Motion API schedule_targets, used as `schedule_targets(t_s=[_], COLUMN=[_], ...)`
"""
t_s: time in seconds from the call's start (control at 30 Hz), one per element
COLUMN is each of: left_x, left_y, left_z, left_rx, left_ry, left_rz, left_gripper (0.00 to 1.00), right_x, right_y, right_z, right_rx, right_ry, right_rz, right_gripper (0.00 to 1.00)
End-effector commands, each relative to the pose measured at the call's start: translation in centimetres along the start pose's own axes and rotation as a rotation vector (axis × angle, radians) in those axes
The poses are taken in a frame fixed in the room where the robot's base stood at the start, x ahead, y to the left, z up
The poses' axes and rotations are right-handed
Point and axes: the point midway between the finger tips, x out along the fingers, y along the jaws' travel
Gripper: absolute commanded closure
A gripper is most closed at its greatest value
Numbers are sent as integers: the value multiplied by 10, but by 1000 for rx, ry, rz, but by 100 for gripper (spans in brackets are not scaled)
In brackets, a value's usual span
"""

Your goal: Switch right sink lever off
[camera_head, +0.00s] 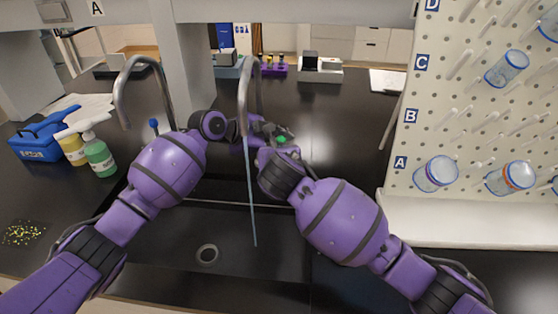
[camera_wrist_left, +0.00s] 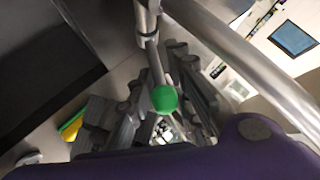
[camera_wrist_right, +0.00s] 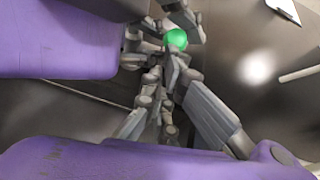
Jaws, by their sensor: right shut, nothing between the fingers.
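The right tap (camera_head: 246,85) is a curved metal spout, and a blue stream of water (camera_head: 251,200) runs from it into the sink. Its lever has a green knob (camera_head: 281,139), which also shows in the left wrist view (camera_wrist_left: 163,98) and in the right wrist view (camera_wrist_right: 175,40). My left gripper (camera_head: 252,130) is open behind the spout; in its wrist view its fingers stand on either side of the knob. My right gripper (camera_wrist_right: 165,75) is shut and empty close to the knob, mostly hidden by its own wrist in the head view. The two grippers are very near each other.
The left tap (camera_head: 143,75) with a blue-knobbed lever (camera_head: 153,123) stands close to my left arm. A pegboard (camera_head: 455,110) with jars stands at the right. Spray bottles (camera_head: 99,155) and a blue toolbox (camera_head: 38,142) are at the left. The back counter is partly clear.

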Motion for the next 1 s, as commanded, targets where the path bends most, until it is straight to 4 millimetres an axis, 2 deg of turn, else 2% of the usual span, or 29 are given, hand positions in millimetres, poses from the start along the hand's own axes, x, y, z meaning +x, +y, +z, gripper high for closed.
schedule_targets(t_s=[0.03,0.17,0.27,0.5,0.7,0.9,1.0], left_x=[4,-1,-12,-52,-75,-82,-85], left_y=[11,11,11,7,3,1,1], left_z=[1,1,2,1,2,2,12], left_rx=[-4,-4,-3,-2,-1,-6,-50], left_ry=[0,0,1,0,-1,0,-1], left_rz=[23,23,21,14,5,0,-25], left_gripper=[67,67,67,67,67,67,67], right_x=[1,1,1,2,1,0,0], right_y=[-5,-5,-6,-7,-4,-2,-2], right_z=[8,9,9,9,6,4,3], right_rx=[3,3,3,2,1,1,1], right_ry=[-16,-17,-17,-18,-12,-8,-7], right_rz=[-9,-9,-9,-11,-6,-4,-4], right_gripper=[100,100,100,100,100,100,100])
